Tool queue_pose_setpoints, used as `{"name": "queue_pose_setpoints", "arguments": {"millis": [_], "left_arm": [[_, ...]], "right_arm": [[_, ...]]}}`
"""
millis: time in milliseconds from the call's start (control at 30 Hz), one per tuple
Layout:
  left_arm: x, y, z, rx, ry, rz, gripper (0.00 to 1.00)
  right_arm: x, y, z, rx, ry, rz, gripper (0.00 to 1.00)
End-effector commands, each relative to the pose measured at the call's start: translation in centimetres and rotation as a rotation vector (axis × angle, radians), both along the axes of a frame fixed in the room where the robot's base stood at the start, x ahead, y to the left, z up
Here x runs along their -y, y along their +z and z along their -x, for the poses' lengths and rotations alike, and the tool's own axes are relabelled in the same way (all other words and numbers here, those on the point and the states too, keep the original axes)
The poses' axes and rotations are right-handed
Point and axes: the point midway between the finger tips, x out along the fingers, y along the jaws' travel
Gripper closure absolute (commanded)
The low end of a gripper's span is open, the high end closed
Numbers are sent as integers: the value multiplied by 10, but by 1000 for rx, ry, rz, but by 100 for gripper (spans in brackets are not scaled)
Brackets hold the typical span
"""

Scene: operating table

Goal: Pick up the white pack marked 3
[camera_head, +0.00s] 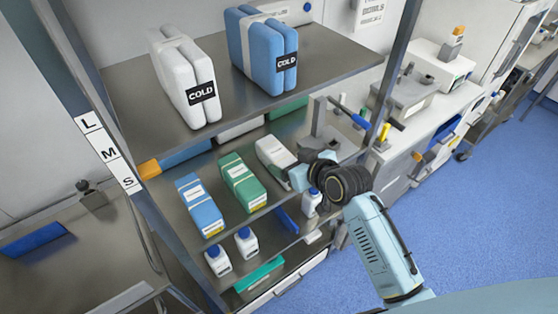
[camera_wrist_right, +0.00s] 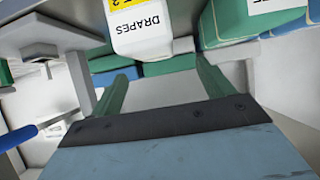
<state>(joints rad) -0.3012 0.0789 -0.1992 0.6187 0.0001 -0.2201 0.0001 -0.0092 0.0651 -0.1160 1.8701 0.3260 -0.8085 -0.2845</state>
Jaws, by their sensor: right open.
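The white pack (camera_head: 276,157) lies on the middle shelf, at the right end of a row with a green pack and a blue pack. In the right wrist view the white pack (camera_wrist_right: 140,42) is at the top, cut off by the edge. It has a yellow label and the word DRAPES; its number is cropped and I cannot read it surely. My right gripper (camera_head: 298,176) is beside the pack's near right end in the head view. In the wrist view my right gripper (camera_wrist_right: 158,72) is open, with nothing between its fingers. My left gripper is not in view.
The green pack (camera_head: 242,183) and blue pack (camera_head: 200,206) lie to the left. An upper shelf (camera_head: 130,112) holds white and blue COLD packs above. White bottles (camera_head: 218,262) stand on the shelf below. A metal stand (camera_head: 322,130) is close behind my right gripper.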

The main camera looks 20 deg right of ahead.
Motion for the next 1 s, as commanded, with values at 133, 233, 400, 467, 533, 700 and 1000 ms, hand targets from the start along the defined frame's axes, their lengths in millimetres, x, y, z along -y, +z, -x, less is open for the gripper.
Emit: {"name": "queue_pose_setpoints", "arguments": {"millis": [133,233,400,467,533,700,1000], "left_arm": [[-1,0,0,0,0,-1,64],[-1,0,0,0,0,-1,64],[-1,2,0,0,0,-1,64],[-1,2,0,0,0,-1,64],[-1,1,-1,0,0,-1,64],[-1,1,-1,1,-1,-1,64],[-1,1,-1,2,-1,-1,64]], "right_arm": [[-3,-4,-7,0,0,1,20],[-3,-7,-12,-1,0,0,20],[-4,-18,-30,-1,-1,0,20],[-4,-22,-36,-1,0,0,20],[-7,-26,-43,0,-1,-2,20],[-10,-31,-51,0,-1,0,20],[-10,-31,-51,0,-1,0,29]]}}
